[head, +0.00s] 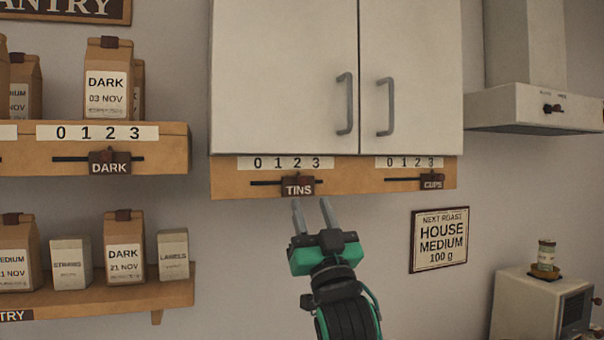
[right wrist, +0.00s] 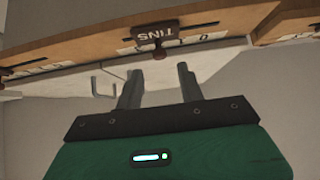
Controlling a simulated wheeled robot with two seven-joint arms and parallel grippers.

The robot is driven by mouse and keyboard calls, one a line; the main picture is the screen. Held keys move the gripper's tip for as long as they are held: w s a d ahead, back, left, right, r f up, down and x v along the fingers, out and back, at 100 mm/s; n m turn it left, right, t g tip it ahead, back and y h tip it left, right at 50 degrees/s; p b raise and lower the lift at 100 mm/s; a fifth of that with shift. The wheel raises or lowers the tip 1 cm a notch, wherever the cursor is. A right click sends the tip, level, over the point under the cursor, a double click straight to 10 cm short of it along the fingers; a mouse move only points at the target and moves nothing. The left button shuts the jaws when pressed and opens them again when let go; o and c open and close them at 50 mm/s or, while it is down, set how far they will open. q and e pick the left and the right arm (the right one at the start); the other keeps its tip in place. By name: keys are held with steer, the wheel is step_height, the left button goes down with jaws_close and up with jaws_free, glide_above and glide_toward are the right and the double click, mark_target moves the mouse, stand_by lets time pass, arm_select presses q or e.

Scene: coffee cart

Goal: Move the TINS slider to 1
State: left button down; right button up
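The TINS slider (head: 298,187) is a dark brown tag with a small reddish knob, on the wooden rail (head: 230,181) under the white cabinet. It stands about under the 2 of its 0-to-3 scale (head: 286,163). It also shows in the right wrist view (right wrist: 153,33), its knob pointing down between the lines of the two fingers. My right gripper (head: 311,203) is open and empty, its two grey fingers pointing up, just below the slider and slightly to its right. I see no contact with the knob. My left gripper is not in view.
The CUPS slider (head: 432,182) sits at the right end of the same rail. The cabinet (head: 285,75) hangs above. The DARK slider (head: 109,163) is on the shelf at left. A sign (head: 439,240) is on the wall at right. The wall around my gripper is clear.

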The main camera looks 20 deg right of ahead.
mark_target(304, 183)
steer(key=p+x, duration=0.2)
steer(key=x, duration=0.4)
steer(key=shift+w+r, duration=0.1)
steer(key=shift+r, duration=0.15)
steer(key=shift+w+r, duration=0.3)
steer(key=shift+w, duration=0.2)
jaws_close()
